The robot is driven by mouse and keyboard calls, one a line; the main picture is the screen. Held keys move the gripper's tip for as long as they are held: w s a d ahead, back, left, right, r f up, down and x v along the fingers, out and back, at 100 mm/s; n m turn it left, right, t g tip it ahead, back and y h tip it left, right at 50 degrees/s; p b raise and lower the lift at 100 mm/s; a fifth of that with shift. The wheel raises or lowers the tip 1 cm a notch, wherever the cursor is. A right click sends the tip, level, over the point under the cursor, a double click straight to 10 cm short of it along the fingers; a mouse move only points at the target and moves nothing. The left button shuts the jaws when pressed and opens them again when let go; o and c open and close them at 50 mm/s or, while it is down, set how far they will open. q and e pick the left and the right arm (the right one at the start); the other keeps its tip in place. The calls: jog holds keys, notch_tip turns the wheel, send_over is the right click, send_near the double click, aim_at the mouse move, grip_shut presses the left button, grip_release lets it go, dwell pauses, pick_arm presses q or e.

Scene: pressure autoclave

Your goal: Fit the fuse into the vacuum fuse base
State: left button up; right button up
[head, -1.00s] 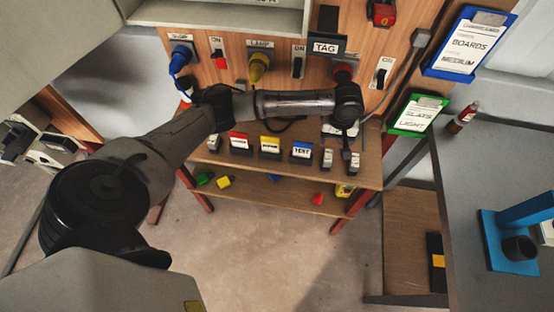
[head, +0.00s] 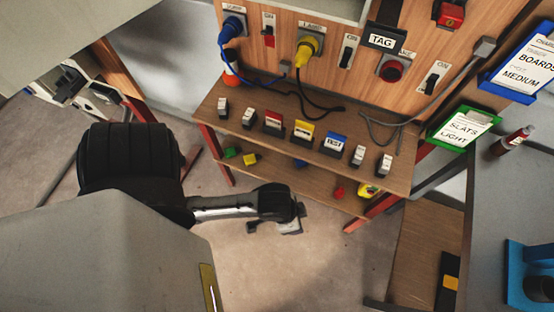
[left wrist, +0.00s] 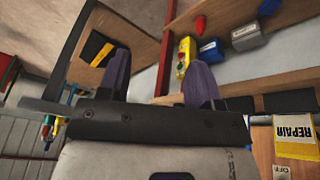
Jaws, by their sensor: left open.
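No fuse or fuse base can be made out for certain. Small grey blocks with pale labels stand on the upper shelf, one at its left end (head: 223,107), one beside it (head: 249,117), and two at the right (head: 357,155) (head: 385,163); their print is too small to read. On the panel above, a round red socket (head: 392,68) has a label partly hidden by a black TAG plate (head: 382,40). My left gripper (head: 290,222) is open, in front of and below the shelf. Its two dark purple fingers stand apart with nothing between them in the left wrist view (left wrist: 158,78).
Red, yellow and blue labelled blocks stand mid-shelf (head: 304,131). A yellow plug (head: 308,46) and a blue plug (head: 233,24) trail cables over the shelf. Loose coloured pieces lie on the lower shelf (head: 250,159). A grey table (head: 510,190) stands at the right. The floor is open.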

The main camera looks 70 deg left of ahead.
pick_arm(q)
jog(key=shift+y, duration=0.6)
jog(key=s+a, duration=0.1)
jog(key=s, duration=0.1)
jog(key=s+a+r, duration=0.1)
jog(key=s, duration=0.1)
jog(key=shift+a, duration=0.3)
jog(key=shift+r+p, duration=0.5)
jog(key=shift+o, duration=0.5)
notch_tip(320, 180, up, 35)
jog(key=p, duration=3.4)
jog(key=shift+f+p, duration=0.15)
jog(key=shift+p, duration=0.2)
jog(key=shift+f, duration=0.2)
